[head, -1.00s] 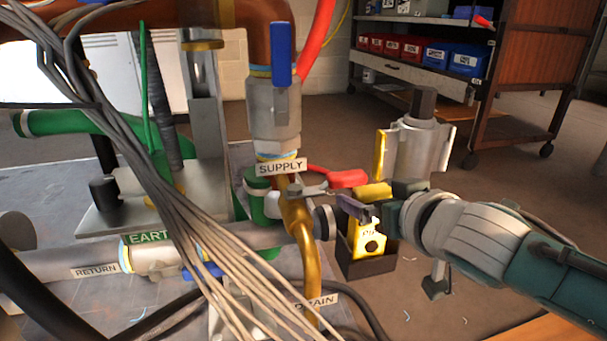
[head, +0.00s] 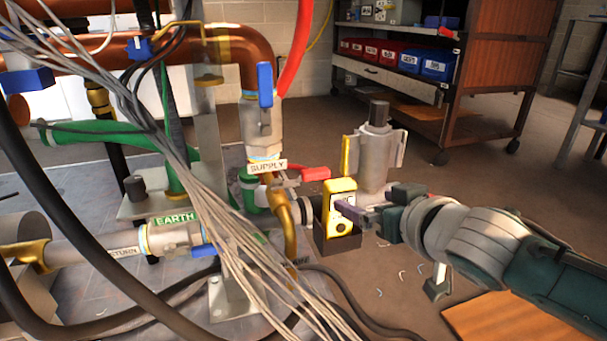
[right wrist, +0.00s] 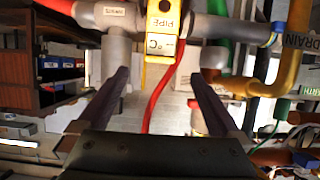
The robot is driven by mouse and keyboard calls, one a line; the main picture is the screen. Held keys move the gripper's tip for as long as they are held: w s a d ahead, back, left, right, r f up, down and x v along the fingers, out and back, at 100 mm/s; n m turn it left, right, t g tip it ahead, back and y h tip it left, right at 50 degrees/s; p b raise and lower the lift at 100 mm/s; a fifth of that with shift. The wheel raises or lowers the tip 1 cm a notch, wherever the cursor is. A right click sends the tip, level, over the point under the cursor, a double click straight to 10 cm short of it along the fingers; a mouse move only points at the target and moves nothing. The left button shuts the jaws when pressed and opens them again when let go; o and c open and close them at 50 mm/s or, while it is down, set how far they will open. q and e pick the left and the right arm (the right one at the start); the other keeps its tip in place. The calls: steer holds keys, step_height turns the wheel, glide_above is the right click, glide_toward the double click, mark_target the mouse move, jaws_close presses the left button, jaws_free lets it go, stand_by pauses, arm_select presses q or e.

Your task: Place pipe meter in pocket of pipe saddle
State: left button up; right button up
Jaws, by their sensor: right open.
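The yellow pipe meter (head: 340,196) stands upright in the dark open-topped pocket of the pipe saddle (head: 338,245), its upper part showing above the rim. How deep its lower end sits is hidden. My right gripper (head: 350,212) is open, its purple-grey fingers near the meter's right side. In the right wrist view the fingers (right wrist: 160,75) are spread wide with nothing between them. The meter also shows there, ahead of the fingertips (right wrist: 160,40), with PIPE and °C lettering. My left gripper is not in view.
The SUPPLY valve (head: 262,125) and a brass pipe (head: 285,215) stand left of the pocket. A grey metal cylinder (head: 374,165) is behind it. Loose grey cables (head: 225,215) cross the foreground. The floor at right (head: 480,195) has free room.

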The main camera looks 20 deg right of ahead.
steer(key=s+a+g, duration=0.2)
steer(key=s+g, duration=0.1)
steer(key=s, duration=0.7)
steer(key=s+a+n+g, duration=0.1)
steer(key=s+a+g, duration=0.1)
steer(key=s, duration=0.8)
steer(key=s+a+n+g, duration=0.1)
steer(key=s+g, duration=0.3)
steer(key=s, duration=0.6)
steer(key=shift+a+g+y, duration=0.3)
steer(key=shift+a+g, duration=0.1)
steer(key=shift+a, duration=0.45)
steer(key=shift+f, duration=0.1)
